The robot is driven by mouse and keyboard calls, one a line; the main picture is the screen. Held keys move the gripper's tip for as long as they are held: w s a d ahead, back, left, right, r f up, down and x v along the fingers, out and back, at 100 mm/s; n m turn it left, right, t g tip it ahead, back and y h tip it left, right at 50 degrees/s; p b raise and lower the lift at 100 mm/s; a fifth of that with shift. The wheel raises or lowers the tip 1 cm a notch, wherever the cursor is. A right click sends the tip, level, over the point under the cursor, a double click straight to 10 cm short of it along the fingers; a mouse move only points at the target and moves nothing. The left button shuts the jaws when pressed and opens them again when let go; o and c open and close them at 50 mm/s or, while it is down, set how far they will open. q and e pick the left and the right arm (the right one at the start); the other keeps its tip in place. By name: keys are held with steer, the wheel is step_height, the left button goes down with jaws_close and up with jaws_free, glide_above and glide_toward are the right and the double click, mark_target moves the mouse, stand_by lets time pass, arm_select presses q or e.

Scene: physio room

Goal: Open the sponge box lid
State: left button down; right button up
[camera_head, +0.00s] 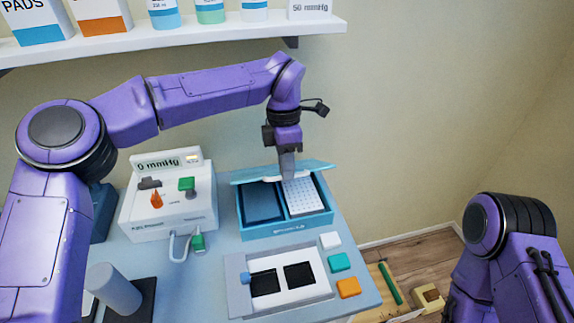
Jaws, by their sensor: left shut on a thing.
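The teal sponge box (262,231) stands on the blue table, with two compartments showing, a dark one on the left and one with a white dotted pad (302,197) on the right. Its teal lid (250,174) is at the back edge of the box, raised so that the inside shows. My left gripper (287,176) points down from above and is shut on the lid near its middle. The fingertips partly hide the grip. Of my right arm only upper links show at the lower right; its gripper is out of view.
A white pressure device (170,218) with a "0 mmHg" display stands left of the box. A white tray (317,293) with dark squares lies in front. White, teal and orange blocks (348,287) sit to its right. A loaded shelf (215,38) hangs above.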

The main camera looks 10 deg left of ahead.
arm_select(q)
steer(key=c, duration=1.3)
jaws_free()
steer(key=shift+w+a+f, duration=0.15)
steer(key=shift+w, duration=0.05)
steer(key=shift+o, duration=0.6)
steer(key=shift+w+a+f, duration=0.1)
steer(key=shift+w+f, duration=0.05)
steer(key=shift+w, duration=0.15)
step_height(320, 180, up, 11)
steer(key=w, duration=0.1)
steer(key=shift+w+a+f, duration=0.2)
steer(key=shift+a, duration=0.05)
